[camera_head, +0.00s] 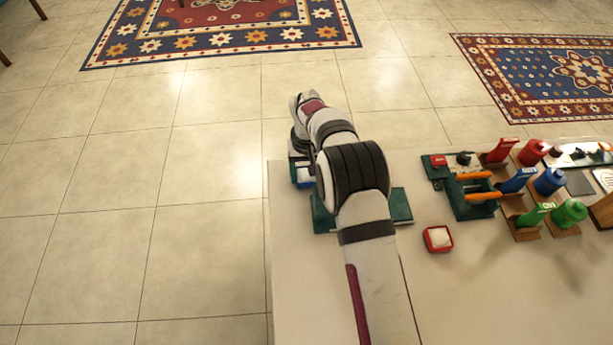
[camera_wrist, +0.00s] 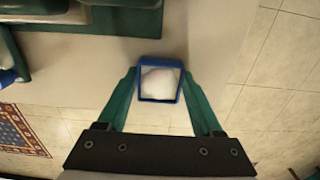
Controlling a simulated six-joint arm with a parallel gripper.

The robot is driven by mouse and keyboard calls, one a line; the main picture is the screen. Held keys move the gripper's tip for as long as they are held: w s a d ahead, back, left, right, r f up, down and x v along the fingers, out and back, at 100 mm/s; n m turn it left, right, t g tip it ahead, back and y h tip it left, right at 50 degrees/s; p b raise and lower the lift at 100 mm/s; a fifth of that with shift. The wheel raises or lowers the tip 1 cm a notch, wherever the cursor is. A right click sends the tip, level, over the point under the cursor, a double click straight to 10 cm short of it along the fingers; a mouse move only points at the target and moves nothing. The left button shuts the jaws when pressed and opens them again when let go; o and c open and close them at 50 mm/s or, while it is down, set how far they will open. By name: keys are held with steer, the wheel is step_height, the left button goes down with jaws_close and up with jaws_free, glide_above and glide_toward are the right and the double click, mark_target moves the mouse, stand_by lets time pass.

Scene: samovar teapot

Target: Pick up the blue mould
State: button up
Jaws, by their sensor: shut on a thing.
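The blue mould (camera_wrist: 160,99) is a small square with a blue rim and a white filling, seen in the wrist view between the green fingers. My gripper (camera_wrist: 161,82) is shut on it, one finger at each side. In the head view a little of the blue mould (camera_head: 304,182) shows at the left of my arm, near the table's far left corner; my arm hides most of it and the fingertips. I cannot tell whether it touches the table.
A red mould (camera_head: 438,238) with white filling lies on the pale table (camera_head: 480,290) right of my arm. A dark green block (camera_head: 401,206) shows under my arm. Farther right are orange-handled parts (camera_head: 477,186) and red, blue and green bottles (camera_head: 549,181). The front table area is clear.

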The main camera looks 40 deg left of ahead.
steer(key=c, duration=0.5)
